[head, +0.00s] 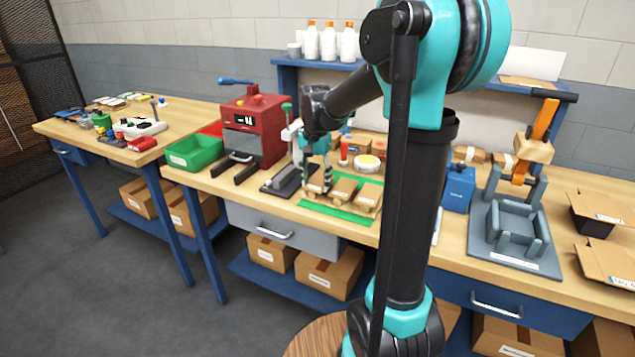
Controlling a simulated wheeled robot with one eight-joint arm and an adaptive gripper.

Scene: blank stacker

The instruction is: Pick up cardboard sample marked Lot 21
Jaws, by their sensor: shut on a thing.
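Several small brown cardboard samples lie on a wooden tray above a green mat (350,214) at the front of the bench. One cardboard sample (316,185) is at the left, one (345,188) in the middle and one (369,194) at the right. Their lot marks are too small to read, so I cannot tell which is Lot 21. My gripper (327,187) points down at the left part of the tray, its fingers shut at the left sample. Whether that sample is lifted off the tray I cannot tell.
A red press (258,125) and a green bin (194,151) stand left of the mat. A dark grey fixture (284,180) is close beside it. A blue box (458,188) and grey-orange lever press (515,230) stand right.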

